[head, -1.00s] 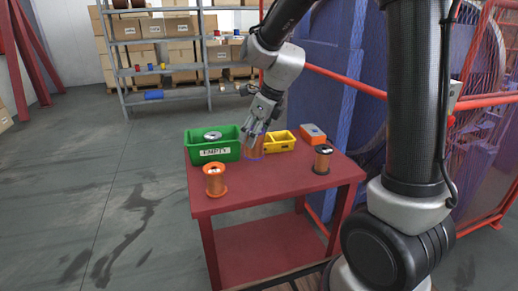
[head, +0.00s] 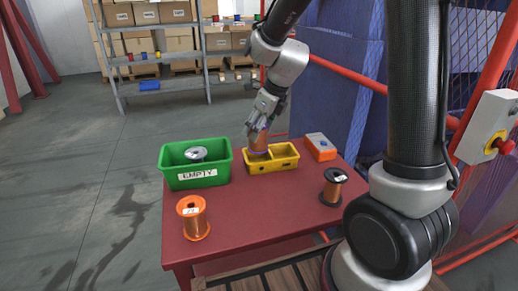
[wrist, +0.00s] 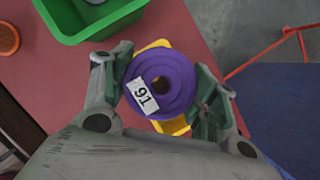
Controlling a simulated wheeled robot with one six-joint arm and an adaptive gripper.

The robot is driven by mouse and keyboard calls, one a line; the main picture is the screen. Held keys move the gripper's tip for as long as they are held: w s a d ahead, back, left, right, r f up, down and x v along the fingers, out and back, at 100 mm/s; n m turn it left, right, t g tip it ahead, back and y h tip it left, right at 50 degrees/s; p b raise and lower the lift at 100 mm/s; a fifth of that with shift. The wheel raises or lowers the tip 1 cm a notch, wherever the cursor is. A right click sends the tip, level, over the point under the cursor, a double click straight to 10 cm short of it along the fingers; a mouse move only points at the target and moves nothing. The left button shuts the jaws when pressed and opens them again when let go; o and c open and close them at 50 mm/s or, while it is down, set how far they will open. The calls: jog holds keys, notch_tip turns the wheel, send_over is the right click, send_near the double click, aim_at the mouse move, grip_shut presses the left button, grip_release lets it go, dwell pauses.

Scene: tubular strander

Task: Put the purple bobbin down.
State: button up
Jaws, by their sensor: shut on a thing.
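The purple bobbin (head: 258,142) has purple flanges and copper-coloured wire. My gripper (head: 262,118) is shut on it from above and holds it upright. In the wrist view my gripper (wrist: 163,85) has one finger on each side of the purple flange (wrist: 178,82), which bears a white label reading 91. The bobbin's lower flange is at the left compartment of a yellow bin (head: 285,163). I cannot tell whether it touches the bin or hangs just above it. The yellow bin (wrist: 172,127) shows partly behind the bobbin in the wrist view.
The red table (head: 245,215) carries a green bin (head: 197,177) labelled EMPTY with a grey spool (head: 195,154) in it. An orange bobbin (head: 193,218), a black-flanged bobbin (head: 333,187) and an orange-grey box (head: 320,147) stand around. The table's front middle is clear.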

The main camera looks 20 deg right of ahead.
aim_at(258, 145)
jog(key=shift+f, duration=3.15)
jog(key=shift+f, duration=0.1)
jog(key=o, duration=1.7)
